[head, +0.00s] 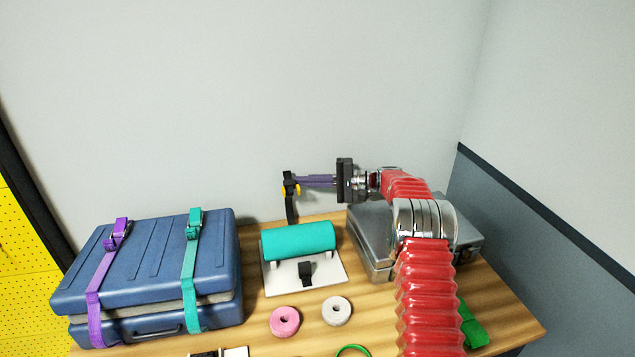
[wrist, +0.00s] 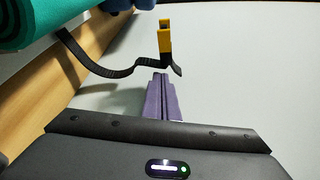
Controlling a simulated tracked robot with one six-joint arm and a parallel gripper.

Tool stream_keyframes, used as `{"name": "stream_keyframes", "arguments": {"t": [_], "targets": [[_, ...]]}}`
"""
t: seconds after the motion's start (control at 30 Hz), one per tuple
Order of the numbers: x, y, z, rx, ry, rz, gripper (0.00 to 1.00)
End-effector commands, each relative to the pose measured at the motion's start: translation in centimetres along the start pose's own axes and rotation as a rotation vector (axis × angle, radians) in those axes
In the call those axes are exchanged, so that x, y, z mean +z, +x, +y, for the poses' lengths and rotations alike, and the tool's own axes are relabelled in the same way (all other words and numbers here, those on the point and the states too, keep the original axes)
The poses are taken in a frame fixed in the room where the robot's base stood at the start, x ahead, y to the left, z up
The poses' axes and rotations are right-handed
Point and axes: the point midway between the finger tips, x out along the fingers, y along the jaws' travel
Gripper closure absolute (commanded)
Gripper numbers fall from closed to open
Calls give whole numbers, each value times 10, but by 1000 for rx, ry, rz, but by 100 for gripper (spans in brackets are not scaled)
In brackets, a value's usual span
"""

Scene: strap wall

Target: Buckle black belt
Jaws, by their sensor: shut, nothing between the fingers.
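The black belt belongs to a teal roll (head: 300,242) on a white base (head: 276,281). A black buckle (head: 307,271) lies on the base in front of the roll. The black strap (head: 291,209) rises behind the roll to a black and yellow end piece (head: 290,186). In the wrist view the strap (wrist: 112,72) curves from the teal roll (wrist: 30,22) to the yellow piece (wrist: 165,40). My gripper (head: 299,181) has purple fingers, shut and empty. Their tips (wrist: 161,76) are close to the strap end; I cannot tell whether they touch.
A blue suitcase (head: 150,265) with purple and teal straps stands at the left. A grey metal case (head: 370,240) is behind my arm at the right. A pink ring (head: 285,321) and a white ring (head: 336,311) lie on the wooden table's front part. A wall rises behind.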

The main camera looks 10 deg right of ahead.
Motion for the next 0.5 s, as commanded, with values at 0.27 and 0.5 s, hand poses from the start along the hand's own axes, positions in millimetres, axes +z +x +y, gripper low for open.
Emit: {"name": "stream_keyframes", "arguments": {"t": [0.27,0.5], "targets": [[0,17,0,0,1,1,100],[0,17,0,0,1,0,100]]}}
